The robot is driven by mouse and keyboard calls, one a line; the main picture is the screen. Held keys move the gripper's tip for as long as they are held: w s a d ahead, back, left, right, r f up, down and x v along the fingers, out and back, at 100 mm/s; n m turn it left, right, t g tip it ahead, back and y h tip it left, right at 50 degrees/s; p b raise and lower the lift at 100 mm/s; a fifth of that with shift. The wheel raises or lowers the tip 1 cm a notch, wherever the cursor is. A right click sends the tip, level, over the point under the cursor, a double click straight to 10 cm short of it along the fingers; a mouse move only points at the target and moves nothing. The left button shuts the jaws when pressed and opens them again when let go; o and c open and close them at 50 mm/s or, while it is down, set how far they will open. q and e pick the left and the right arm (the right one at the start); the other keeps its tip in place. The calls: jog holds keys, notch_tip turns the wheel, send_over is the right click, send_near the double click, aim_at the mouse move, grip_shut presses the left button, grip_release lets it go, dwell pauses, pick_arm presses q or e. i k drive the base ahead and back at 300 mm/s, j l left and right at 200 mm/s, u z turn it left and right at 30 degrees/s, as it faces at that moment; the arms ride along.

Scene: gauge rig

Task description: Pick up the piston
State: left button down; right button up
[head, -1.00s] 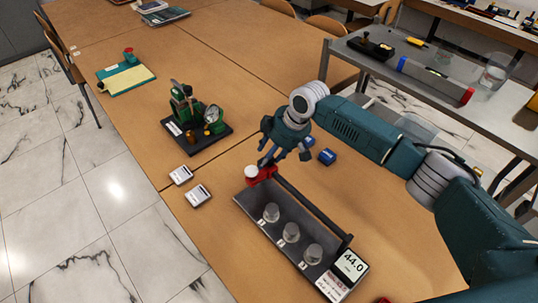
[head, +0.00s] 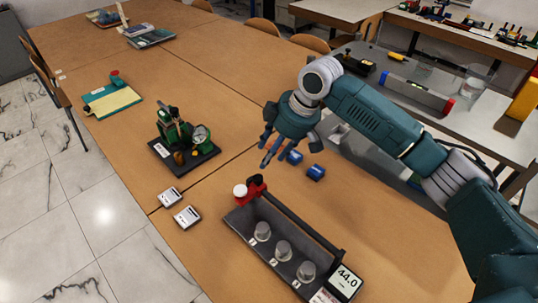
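A red block with a round white cap (head: 240,190) stands at the far left end of a dark rack (head: 247,222); which item is the piston is not clear, and this is a possible one. The rack holds three grey metal weights (head: 283,250) in a row. My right gripper (head: 273,158) hangs above the table, behind and to the right of the red block and clear of it. Its fingers look spread with nothing between them. Two blue pieces (head: 316,172) lie on the table just right of its fingers. My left gripper is out of view.
A green gauge device (head: 180,135) stands on a black base to the left. Two small white-labelled boxes (head: 187,216) lie left of the rack. A grey side table (head: 490,125) stands right.

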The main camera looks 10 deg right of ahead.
aim_at(284, 247)
jog(key=k+j, duration=0.15)
jog(key=k, duration=0.35)
jog(key=k+j, duration=0.15)
jog(key=k, duration=0.35)
jog(key=k+j, duration=0.1)
jog(key=k, duration=0.35)
jog(key=k+j, duration=0.15)
jog(key=k, duration=0.35)
